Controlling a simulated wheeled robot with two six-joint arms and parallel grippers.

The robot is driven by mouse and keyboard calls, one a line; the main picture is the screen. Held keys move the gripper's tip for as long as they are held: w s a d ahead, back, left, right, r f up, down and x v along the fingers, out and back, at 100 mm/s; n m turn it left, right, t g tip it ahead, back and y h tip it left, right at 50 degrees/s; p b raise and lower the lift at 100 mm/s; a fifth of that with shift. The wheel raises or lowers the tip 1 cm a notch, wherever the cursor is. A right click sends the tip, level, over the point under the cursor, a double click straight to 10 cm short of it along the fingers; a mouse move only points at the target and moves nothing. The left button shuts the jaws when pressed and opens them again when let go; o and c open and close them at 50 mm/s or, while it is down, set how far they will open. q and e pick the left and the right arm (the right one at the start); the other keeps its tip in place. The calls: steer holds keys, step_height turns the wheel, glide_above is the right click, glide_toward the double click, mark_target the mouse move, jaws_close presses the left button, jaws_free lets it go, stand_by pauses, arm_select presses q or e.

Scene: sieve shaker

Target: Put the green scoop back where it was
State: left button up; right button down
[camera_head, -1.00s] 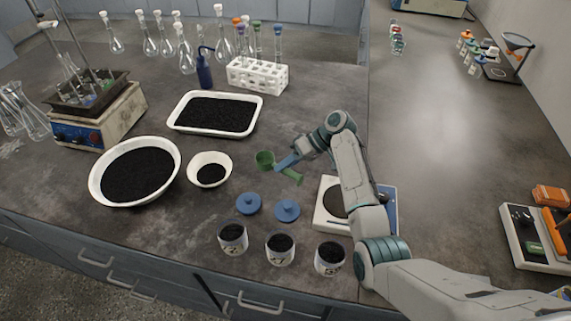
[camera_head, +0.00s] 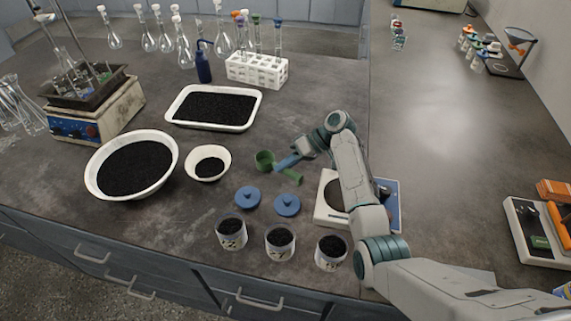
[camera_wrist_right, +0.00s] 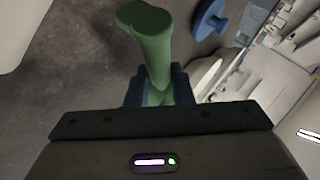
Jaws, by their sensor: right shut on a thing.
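The green scoop (camera_head: 265,160) is at my right gripper (camera_head: 287,163), right of the small white bowl in the head view. In the right wrist view the green scoop (camera_wrist_right: 153,45) stands out from between the blue fingers of my right gripper (camera_wrist_right: 158,88), which are shut on it. Its cup lies toward the small bowl. I cannot tell whether the scoop touches the bench. My left gripper is not in view.
Around the scoop are a small white bowl (camera_head: 222,176), a large bowl (camera_head: 168,188) and a tray (camera_head: 250,124) of black grains. Two blue lids (camera_head: 287,205) and several labelled jars (camera_head: 280,254) stand in front. A balance (camera_head: 324,213) is under my right arm.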

steer(key=shift+s+f+b, duration=0.15)
steer(key=shift+f+b, duration=0.2)
steer(key=shift+f, duration=0.25)
